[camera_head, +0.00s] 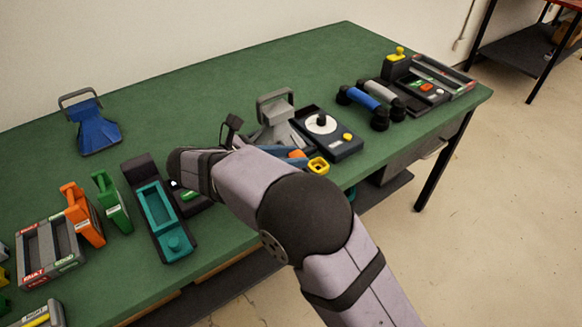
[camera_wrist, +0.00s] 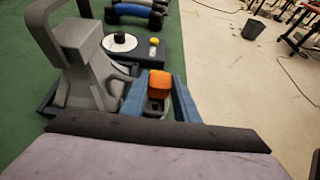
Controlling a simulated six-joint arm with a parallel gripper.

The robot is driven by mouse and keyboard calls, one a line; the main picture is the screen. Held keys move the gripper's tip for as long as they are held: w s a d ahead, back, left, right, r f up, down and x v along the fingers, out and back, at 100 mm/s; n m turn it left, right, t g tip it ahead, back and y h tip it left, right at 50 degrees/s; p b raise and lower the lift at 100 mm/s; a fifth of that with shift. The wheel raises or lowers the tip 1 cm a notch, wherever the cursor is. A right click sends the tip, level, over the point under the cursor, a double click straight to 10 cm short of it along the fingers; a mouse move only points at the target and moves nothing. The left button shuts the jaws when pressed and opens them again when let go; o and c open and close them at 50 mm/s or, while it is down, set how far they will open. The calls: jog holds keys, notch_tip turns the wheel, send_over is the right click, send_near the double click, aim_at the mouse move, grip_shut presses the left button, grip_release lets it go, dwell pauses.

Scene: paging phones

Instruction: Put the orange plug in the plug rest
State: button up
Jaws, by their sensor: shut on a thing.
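The orange plug (camera_head: 295,155) is beyond my forearm, near the table's front edge. In the wrist view the orange plug (camera_wrist: 160,80) sits between two blue bars, which I take as the fingers of my gripper (camera_wrist: 159,90), shut on it. A dark grey part shows just below the orange. In the head view my forearm hides most of the gripper. A yellow square piece with a dark opening (camera_head: 318,165) is just right of the plug. I cannot tell for sure which thing is the plug rest.
A grey handled stand (camera_head: 280,118) and a dark box with a white dial (camera_head: 322,124) stand close behind the plug. Blue and grey handsets (camera_head: 368,103) lie farther right. A teal and black unit (camera_head: 157,208) lies left of my arm. The back of the green table (camera_head: 200,95) has free room.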

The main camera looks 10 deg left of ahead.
jog(key=shift+f, duration=1.8)
jog(key=shift+f, duration=0.25)
jog(key=o, duration=1.1)
jog(key=shift+c, duration=0.2)
jog(key=shift+s+a+r, duration=0.1)
jog(key=shift+r, duration=0.25)
jog(key=v, duration=1.1)
jog(key=shift+s+a, duration=0.25)
